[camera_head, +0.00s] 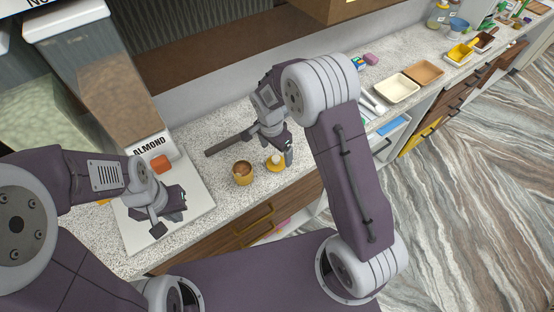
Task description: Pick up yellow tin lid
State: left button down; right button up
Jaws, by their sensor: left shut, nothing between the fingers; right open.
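The yellow tin lid (274,166) lies on the speckled counter, a small round yellow piece partly covered by my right gripper. An open yellow tin (242,180) with brown contents stands just to its left. My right gripper (284,153) is open, right over and beside the lid; whether a finger touches it I cannot tell. My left gripper (166,222) is shut and empty, over the white board at the left, well apart from the lid.
An orange block (160,164) is on the white board (200,212), in front of a container labelled ALMOND (105,80). A dark bar (225,145) lies behind the tin. A cream tray (397,88) and brown tray (423,73) stand further right.

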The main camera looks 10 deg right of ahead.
aim_at(276, 158)
jog(key=shift+w+f, duration=0.1)
jog(key=shift+f, duration=0.25)
notch_tip(276, 158, down, 4)
jog(key=shift+r+p, duration=0.1)
jog(key=shift+p, duration=0.65)
jog(key=shift+w+d+f, duration=0.1)
jog(key=shift+w+f, duration=0.1)
jog(key=shift+f, duration=0.15)
jog(key=shift+s+r, duration=0.1)
jog(key=shift+s, duration=0.1)
jog(key=c, duration=1.4)
jog(key=shift+w, duration=0.1)
jog(key=shift+c, duration=0.2)
